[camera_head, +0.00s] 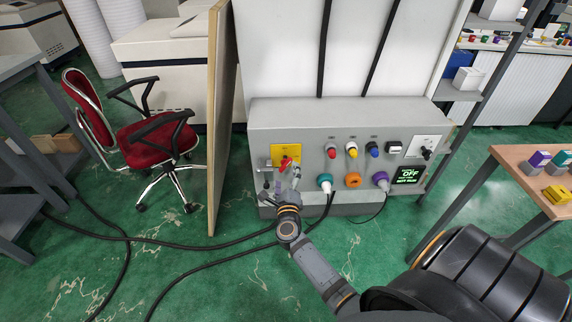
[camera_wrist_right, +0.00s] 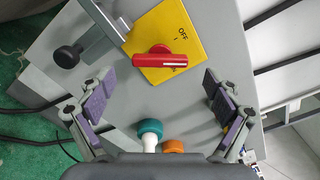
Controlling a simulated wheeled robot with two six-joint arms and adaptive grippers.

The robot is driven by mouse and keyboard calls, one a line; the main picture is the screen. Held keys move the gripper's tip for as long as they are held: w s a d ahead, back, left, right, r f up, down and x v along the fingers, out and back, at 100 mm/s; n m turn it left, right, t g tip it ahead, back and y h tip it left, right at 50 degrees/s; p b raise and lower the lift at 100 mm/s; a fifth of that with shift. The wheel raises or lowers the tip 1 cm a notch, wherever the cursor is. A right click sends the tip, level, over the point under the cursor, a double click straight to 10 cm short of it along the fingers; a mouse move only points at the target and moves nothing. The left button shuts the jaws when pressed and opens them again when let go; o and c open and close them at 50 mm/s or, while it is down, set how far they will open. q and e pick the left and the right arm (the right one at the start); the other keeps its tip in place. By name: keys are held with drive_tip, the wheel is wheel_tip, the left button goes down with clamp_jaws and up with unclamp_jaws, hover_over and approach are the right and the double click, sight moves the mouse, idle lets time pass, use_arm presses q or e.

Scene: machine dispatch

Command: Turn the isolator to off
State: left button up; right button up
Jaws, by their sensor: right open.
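The isolator is a red handle (camera_wrist_right: 165,60) on a yellow plate (camera_wrist_right: 185,32) marked OFF at one side, on the grey machine panel. In the head view the red handle (camera_head: 286,164) sits at the left part of the panel, on the yellow plate (camera_head: 280,149). The handle's pointing end lies away from the OFF mark in the wrist view. My right gripper (camera_wrist_right: 157,105) is open and empty, its purple-padded fingers spread on either side below the handle, apart from it. In the head view my right gripper (camera_head: 283,180) is in front of the panel. My left gripper is not in view.
A black knob on a metal bar (camera_wrist_right: 67,56) stands beside the yellow plate. Teal (camera_head: 324,182), orange (camera_head: 353,180) and purple (camera_head: 381,180) plugs sit lower on the panel. A wooden board (camera_head: 219,120) stands left; cables cross the floor.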

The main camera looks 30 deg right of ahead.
sight(285, 167)
drive_tip(key=x, duration=0.5)
drive_tip(key=shift+a, duration=0.1)
drive_tip(key=c, duration=1.2)
drive_tip(key=shift+r+n+p, duration=0.15)
drive_tip(key=shift+n+p, duration=1.3)
drive_tip(key=shift+n, duration=0.15)
drive_tip(key=shift+n+p, duration=1.05)
drive_tip(key=shift+n, duration=0.55)
drive_tip(key=o, duration=1.2)
